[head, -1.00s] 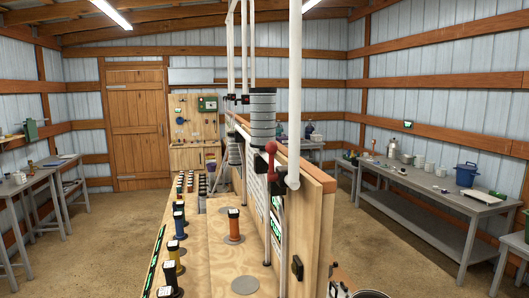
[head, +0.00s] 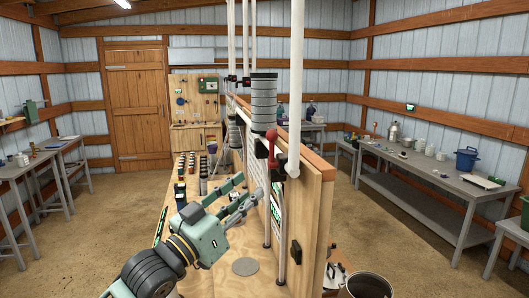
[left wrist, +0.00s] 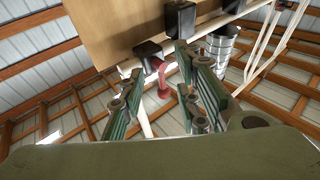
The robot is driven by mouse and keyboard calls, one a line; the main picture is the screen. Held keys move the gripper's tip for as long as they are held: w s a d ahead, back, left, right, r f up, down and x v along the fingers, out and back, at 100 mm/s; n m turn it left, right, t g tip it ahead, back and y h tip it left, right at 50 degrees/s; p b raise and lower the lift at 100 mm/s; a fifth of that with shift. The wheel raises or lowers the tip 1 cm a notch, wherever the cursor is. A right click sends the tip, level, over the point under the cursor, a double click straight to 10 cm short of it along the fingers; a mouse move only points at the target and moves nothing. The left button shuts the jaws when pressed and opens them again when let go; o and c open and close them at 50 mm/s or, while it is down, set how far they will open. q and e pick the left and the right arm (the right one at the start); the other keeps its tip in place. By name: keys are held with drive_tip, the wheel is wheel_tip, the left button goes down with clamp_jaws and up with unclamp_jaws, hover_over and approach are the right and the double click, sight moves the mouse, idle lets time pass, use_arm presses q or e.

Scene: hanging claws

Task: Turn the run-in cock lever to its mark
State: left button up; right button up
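The run-in cock lever (head: 272,150) is red with a ball end. It sits beside a white vertical pipe (head: 295,90) on the wooden panel (head: 313,225). In the left wrist view the red lever (left wrist: 162,80) hangs from a dark fitting and appears between my fingers, though its distance from them is unclear. My left gripper (head: 251,187) is open with green fingers spread, below and left of the lever in the head view. Its fingers also show in the left wrist view (left wrist: 160,66). The lever's mark cannot be made out. My right gripper is out of view.
Small bottles (head: 181,180) line the wooden bench below. A dark round container (head: 368,285) is at the bottom right. Grey tables (head: 440,185) stand right, with open floor before them.

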use_arm(q)
drive_tip(key=h, duration=0.2)
approach(272, 148)
drive_tip(key=p+x, duration=0.4)
drive_tip(key=x, duration=0.4)
drive_tip(key=shift+w+a+m+y, duration=0.15)
drive_tip(key=shift+w+m+y, duration=0.05)
drive_tip(key=shift+m+y, duration=0.1)
drive_tip(key=shift+r, duration=0.1)
drive_tip(key=shift+a, duration=0.1)
clamp_jaws()
